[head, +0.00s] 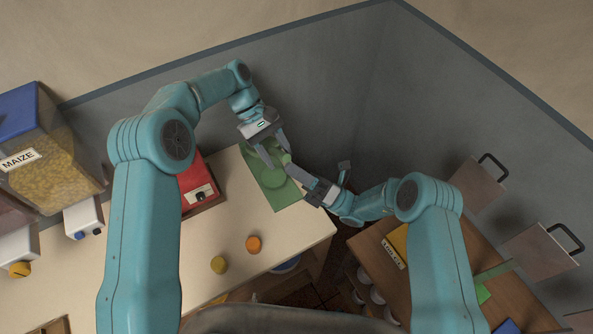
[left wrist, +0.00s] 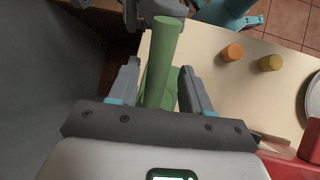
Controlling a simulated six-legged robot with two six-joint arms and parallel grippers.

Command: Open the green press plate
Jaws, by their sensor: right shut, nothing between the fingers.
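The green press (head: 286,196) stands at the counter's right end in the head view, its base plate partly covered by my grippers. In the left wrist view its green bar (left wrist: 162,60) runs lengthwise between the fingers of my left gripper (left wrist: 160,75), with a gap on each side. My left gripper (head: 268,156) is open over the press in the head view. My right gripper (head: 292,171) is shut and empty, beside the press and close to my left fingertips. Whether it touches the bar, I cannot tell.
A red box (head: 197,184) stands left of the press. An orange cap (head: 254,244) and a yellow cap (head: 219,265) lie on the counter (head: 290,232). A grey wall (head: 310,90) rises behind; a brown side table (head: 375,250) lies right.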

